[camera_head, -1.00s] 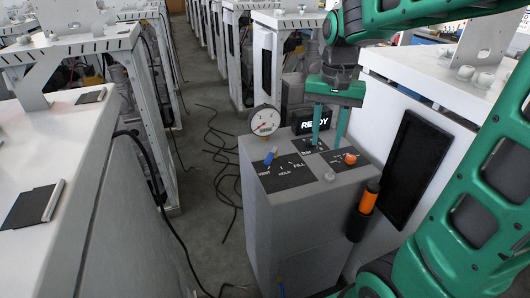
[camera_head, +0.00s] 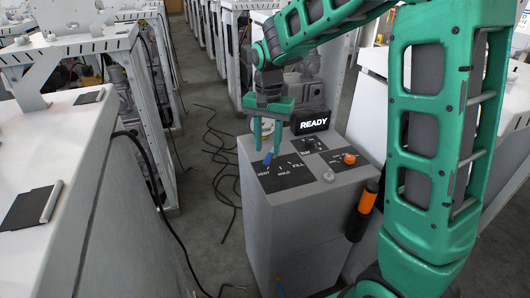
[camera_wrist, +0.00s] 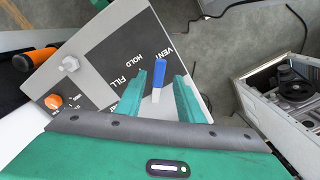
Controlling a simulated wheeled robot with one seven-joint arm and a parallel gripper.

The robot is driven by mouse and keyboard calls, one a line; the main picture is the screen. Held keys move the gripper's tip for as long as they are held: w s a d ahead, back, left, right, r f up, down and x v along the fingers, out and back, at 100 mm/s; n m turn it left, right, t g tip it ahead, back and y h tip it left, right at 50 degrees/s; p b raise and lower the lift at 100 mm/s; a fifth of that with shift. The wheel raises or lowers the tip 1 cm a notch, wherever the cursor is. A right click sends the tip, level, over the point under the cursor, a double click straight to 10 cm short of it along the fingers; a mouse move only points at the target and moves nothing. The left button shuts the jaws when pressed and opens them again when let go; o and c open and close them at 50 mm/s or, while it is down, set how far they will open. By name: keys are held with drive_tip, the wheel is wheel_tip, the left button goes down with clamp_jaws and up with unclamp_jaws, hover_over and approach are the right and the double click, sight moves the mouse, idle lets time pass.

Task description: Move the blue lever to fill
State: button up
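The blue lever (camera_head: 267,159) stands on a dark panel (camera_head: 290,180) marked VENT, HOLD and FILL on top of the grey dispenser cabinet (camera_head: 255,225). In the wrist view the lever (camera_wrist: 160,74) has its blue end near the VENT label, away from FILL. My gripper (camera_head: 267,150) is open above the lever, fingers pointing down. In the wrist view the lever shows in the gap between my two fingers (camera_wrist: 169,70); I cannot tell whether either touches it.
A READY display (camera_head: 313,123) stands at the cabinet's back, and my gripper partly hides the round gauge. A grey knob (camera_head: 329,176), an orange knob (camera_head: 349,158) and an orange-handled item (camera_head: 368,197) are to the right. Black cables (camera_head: 222,160) lie on the floor at left.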

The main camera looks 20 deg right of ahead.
sight(266, 158)
drive_tip(key=shift+f, duration=1.55)
clamp_jaws()
drive_tip(key=shift+a, duration=0.15)
